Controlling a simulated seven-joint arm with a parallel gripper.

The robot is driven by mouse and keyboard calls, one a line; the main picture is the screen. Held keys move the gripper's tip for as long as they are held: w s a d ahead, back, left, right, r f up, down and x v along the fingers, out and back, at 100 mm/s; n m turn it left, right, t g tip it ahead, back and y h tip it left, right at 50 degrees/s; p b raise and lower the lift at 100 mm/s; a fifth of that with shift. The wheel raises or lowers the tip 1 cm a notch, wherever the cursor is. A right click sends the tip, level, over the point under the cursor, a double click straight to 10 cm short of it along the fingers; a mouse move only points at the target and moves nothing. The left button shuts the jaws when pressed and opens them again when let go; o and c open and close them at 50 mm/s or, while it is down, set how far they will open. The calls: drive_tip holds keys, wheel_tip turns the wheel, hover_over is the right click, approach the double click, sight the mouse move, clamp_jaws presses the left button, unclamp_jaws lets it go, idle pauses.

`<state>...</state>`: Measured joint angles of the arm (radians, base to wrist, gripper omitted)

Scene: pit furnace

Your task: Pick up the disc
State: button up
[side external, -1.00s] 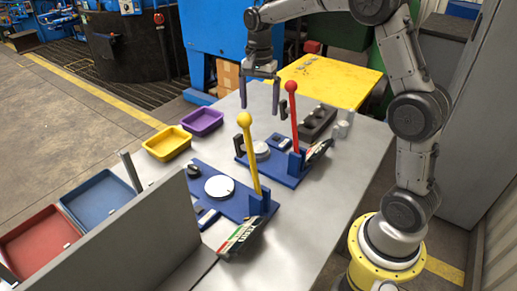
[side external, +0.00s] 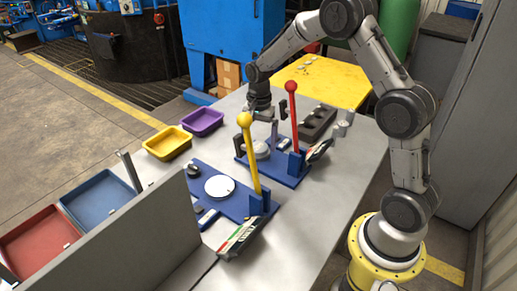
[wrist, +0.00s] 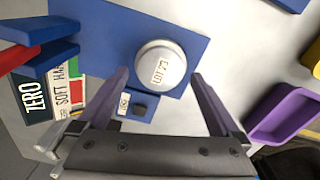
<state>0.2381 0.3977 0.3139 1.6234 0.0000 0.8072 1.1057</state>
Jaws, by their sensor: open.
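A round whitish disc labelled "LOT 23" (wrist: 160,66) sits on a blue base plate (wrist: 105,30) in the wrist view. In the side view this disc (side external: 261,151) is on the farther blue fixture, beside the red-knobbed lever (side external: 292,112). My gripper (wrist: 159,78) is open and empty, pointing down over the plate, with one fingertip toward each side of the disc. I cannot tell whether the fingertips are level with the disc.
A nearer blue fixture holds another white disc (side external: 219,187) and a yellow-knobbed lever (side external: 250,155). Purple (side external: 203,122) and yellow (side external: 166,143) trays stand to the left. A dark block with holes (side external: 318,122) lies behind right. A grey panel (side external: 145,235) stands in front.

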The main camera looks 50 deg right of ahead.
drive_tip(key=shift+f, duration=0.4)
drive_tip(key=shift+c, duration=0.2)
drive_tip(key=shift+r, duration=0.1)
clamp_jaws()
